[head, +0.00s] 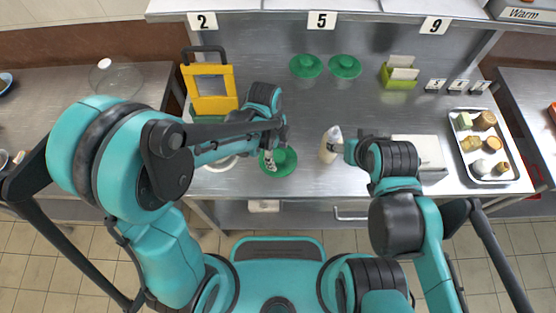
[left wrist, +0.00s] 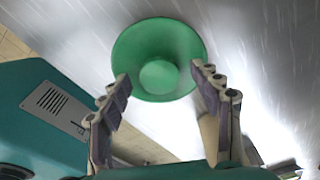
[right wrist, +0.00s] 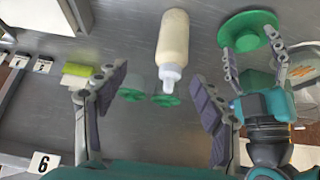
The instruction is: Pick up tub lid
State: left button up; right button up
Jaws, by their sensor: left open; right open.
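A round green tub lid (head: 287,163) with a raised knob lies near the counter's front edge. My left gripper (head: 273,157) is open over it. In the left wrist view the lid (left wrist: 158,35) shows just beyond and between the spread fingers (left wrist: 160,80), with nothing gripped. The right wrist view also shows this lid (right wrist: 240,38) beside the left fingers. My right gripper (right wrist: 160,82) is open and empty, facing a pale bottle (right wrist: 173,38). Whether the left fingers touch the lid I cannot tell.
The pale bottle (head: 329,147) stands right of the near lid. A yellow item with a black handle (head: 210,96) is behind my left arm. A white box (head: 428,157) and a tray of food (head: 491,181) are at right.

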pick_arm(q)
jog(key=c, duration=0.9)
